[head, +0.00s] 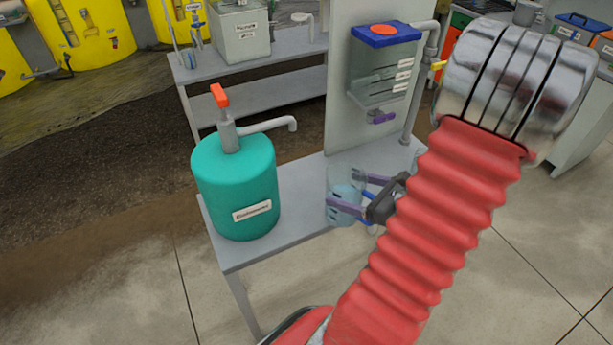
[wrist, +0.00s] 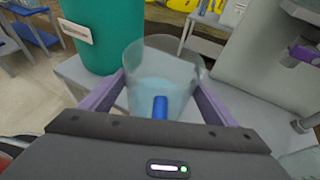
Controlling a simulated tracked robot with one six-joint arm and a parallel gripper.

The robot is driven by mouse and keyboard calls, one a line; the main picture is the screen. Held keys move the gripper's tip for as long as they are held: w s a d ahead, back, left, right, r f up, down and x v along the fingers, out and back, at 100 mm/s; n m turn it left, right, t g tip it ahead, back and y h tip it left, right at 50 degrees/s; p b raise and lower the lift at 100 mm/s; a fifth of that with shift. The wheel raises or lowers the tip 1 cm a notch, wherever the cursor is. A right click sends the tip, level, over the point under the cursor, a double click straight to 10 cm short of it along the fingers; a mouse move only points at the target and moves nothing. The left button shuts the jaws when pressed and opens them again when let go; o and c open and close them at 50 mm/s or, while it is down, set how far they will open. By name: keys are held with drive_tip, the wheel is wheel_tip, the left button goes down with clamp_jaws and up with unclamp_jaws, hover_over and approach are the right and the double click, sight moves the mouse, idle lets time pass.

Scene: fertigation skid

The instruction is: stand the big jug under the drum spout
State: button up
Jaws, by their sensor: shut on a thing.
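The big jug (head: 345,177) is clear, with pale blue liquid and a blue handle. It is upright over the front bench, and I cannot tell whether its base touches the top. My gripper (head: 347,194) is shut on it, a purple finger on each side. In the wrist view the jug (wrist: 163,70) sits between the fingers with its handle toward my gripper. The teal drum (head: 235,185) stands left of the jug, with a grey pump and an orange top. Its drum spout (head: 280,124) bends right and down at the tip, left of and above the jug.
The grey bench (head: 290,215) is bare between drum and jug. A clear tank (head: 383,75) with a blue lid and purple tap hangs on an upright panel (head: 350,35) behind the jug, beside a grey pipe (head: 412,110). A second bench (head: 250,60) stands behind.

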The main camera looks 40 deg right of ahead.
sight(332, 177)
drive_tip(key=w+a, duration=0.1)
drive_tip(key=w, duration=1.5)
drive_tip(key=shift+a, duration=0.35)
drive_tip(key=shift+f, duration=1.75)
drive_tip(key=o, duration=1.5)
drive_tip(key=v, duration=1.2)
drive_tip(key=shift+s, duration=0.1)
